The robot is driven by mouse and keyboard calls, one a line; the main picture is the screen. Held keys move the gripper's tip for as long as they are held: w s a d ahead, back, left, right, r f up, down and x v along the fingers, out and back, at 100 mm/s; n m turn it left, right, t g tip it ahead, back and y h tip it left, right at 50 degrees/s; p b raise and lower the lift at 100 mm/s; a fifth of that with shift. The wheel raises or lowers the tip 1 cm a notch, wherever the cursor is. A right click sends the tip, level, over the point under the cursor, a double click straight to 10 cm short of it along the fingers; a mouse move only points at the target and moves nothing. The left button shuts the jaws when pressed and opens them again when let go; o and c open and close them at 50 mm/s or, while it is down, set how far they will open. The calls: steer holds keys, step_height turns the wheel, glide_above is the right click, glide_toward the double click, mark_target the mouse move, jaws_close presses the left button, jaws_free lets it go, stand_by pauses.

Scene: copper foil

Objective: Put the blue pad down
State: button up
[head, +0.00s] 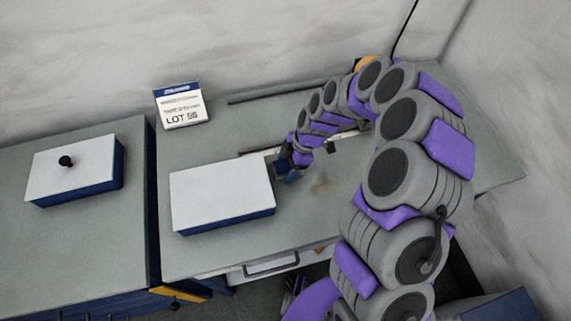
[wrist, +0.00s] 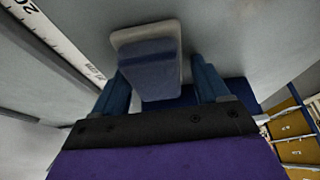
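The blue pad (wrist: 152,75), a blue block with a pale grey rim, shows between the two blue fingers of my gripper (wrist: 158,72) in the wrist view. The left finger overlaps the pad's edge. In the head view my gripper (head: 287,176) is low over the grey bench, just right of a white-topped blue box. The pad is too small and hidden to make out there, and I cannot tell whether it touches the bench.
The white-topped box (head: 220,192) stands close left of my gripper. Another lidded box (head: 75,170) with a black knob stands further left. A "LOT" sign (head: 181,106) stands at the back. A ruler strip (wrist: 60,42) lies near the pad. The grey bench (head: 325,208) right of my gripper is mostly clear.

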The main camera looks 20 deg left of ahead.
steer(key=shift+o, duration=0.8)
steer(key=shift+f, duration=0.1)
steer(key=shift+w+a, duration=0.1)
steer(key=shift+a, duration=0.1)
